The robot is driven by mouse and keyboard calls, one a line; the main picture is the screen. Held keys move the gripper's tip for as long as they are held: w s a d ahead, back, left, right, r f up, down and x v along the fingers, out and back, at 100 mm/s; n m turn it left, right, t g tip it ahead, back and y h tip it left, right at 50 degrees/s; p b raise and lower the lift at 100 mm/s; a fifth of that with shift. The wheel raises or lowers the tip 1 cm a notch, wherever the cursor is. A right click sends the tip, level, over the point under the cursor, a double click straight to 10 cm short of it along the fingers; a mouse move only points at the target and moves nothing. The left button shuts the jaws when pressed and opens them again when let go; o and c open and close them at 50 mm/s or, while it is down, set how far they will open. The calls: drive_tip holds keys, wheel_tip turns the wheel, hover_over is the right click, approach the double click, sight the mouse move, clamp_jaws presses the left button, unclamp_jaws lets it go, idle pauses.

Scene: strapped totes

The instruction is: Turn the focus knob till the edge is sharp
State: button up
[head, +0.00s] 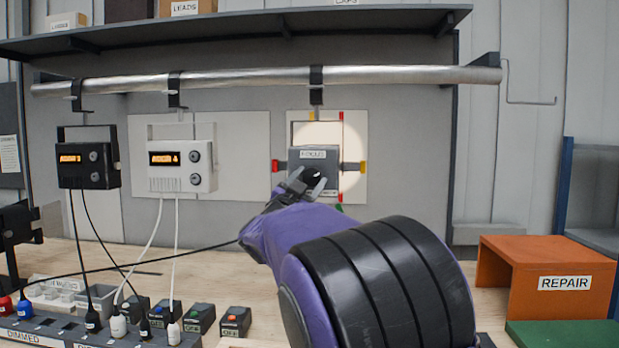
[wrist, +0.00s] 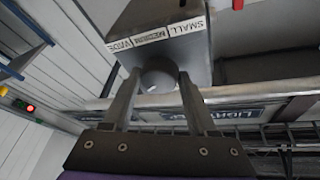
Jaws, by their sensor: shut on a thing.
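A grey lamp box (head: 300,157) hangs from the pipe in the head view, its front label too blurred to read. A pale light spot (head: 352,148) lies on the panel behind it; its edge is partly hidden by the lamp, and its sharpness is hard to judge. My gripper (head: 308,181) is at the lamp's lower front. In the wrist view its two fingers (wrist: 157,84) are shut on a round grey knob (wrist: 158,72). Beside the knob, the lamp box (wrist: 165,14) carries labels reading SMALL, MEDIUM and WIDE. I cannot tell whether this knob is the focus knob.
Red and yellow tabs stick out around the lamp. Black (head: 88,163) and white (head: 181,158) units with orange displays hang left. Cables run down to a power strip (head: 45,335). An orange REPAIR box (head: 500,255) stands right on the bench. A shelf (head: 240,30) is above the pipe.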

drive_tip(key=o, duration=1.4)
drive_tip(key=shift+c, duration=0.2)
drive_tip(key=b+v, duration=0.1)
drive_tip(key=v, duration=1.6)
drive_tip(key=shift+s, duration=0.2)
drive_tip(key=shift+a, duration=0.1)
